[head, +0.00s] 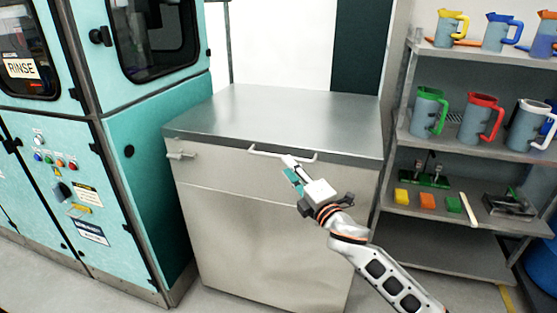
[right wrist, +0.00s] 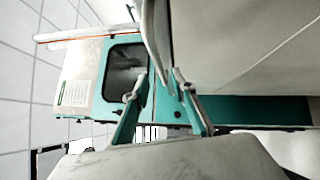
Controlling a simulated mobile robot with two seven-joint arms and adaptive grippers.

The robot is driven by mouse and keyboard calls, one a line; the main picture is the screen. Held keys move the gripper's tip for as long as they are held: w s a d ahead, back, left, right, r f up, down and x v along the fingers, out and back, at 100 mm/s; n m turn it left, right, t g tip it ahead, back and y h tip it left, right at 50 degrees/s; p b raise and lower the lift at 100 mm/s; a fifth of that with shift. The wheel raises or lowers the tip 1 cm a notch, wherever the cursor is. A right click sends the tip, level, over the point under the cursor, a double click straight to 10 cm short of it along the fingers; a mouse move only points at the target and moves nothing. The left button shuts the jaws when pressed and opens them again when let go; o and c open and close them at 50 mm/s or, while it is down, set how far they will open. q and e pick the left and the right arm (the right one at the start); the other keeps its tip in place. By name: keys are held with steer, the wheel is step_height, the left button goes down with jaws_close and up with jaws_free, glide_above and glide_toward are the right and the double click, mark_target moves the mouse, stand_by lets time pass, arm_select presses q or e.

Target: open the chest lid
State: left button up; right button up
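The chest (head: 270,235) is a pale metal box with a grey steel lid (head: 290,110), which lies flat and shut. A white bar handle (head: 262,153) runs along the lid's front edge. My right gripper (head: 290,165) is at the right part of this handle. In the right wrist view my right gripper (right wrist: 160,88) has its two fingers spread apart. The handle (right wrist: 152,40) reaches down toward the gap between the fingertips there; contact is not clear. The chest front (right wrist: 235,45) fills the right side of that view. My left gripper is not in view.
A teal washing machine (head: 140,165) stands close on the chest's left. A small latch (head: 180,155) sticks out at the chest's front left. A grey shelf (head: 450,205) with coloured jugs and sponges stands on the right. Floor shows in front at the left.

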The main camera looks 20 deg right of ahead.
mark_target(279, 157)
steer(key=x, duration=0.6)
steer(key=shift+w+a+b, duration=0.1)
steer(key=shift+w+b, duration=0.2)
steer(key=shift+w, duration=0.05)
jaws_close()
